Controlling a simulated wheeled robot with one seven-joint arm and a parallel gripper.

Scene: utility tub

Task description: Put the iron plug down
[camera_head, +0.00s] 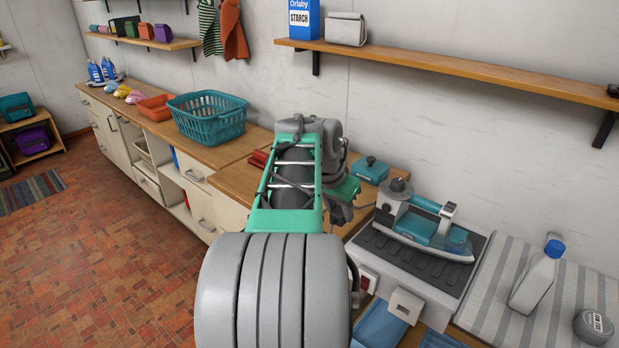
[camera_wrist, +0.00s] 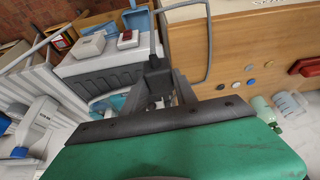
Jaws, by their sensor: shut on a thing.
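My gripper (camera_wrist: 160,92) is shut on a small dark plug (camera_wrist: 156,72), which shows between its dark fingers in the wrist view. A thin grey cord (camera_wrist: 208,42) loops around beside the fingers. In the head view my gripper (camera_head: 342,208) is mostly hidden by my arm, over the wooden counter left of the iron stand, and the plug cannot be made out. The teal and grey iron (camera_head: 430,232) rests on the dark ribbed mat of the grey stand (camera_head: 400,268). Whether the plug touches the counter cannot be told.
A white box (camera_head: 405,305) and a red switch (camera_head: 368,281) sit at the stand's front. A teal box (camera_head: 371,170) stands behind my gripper. Several small discs (camera_wrist: 251,83) and a red object (camera_wrist: 305,66) lie on the counter (camera_wrist: 240,35), with bare wood between.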

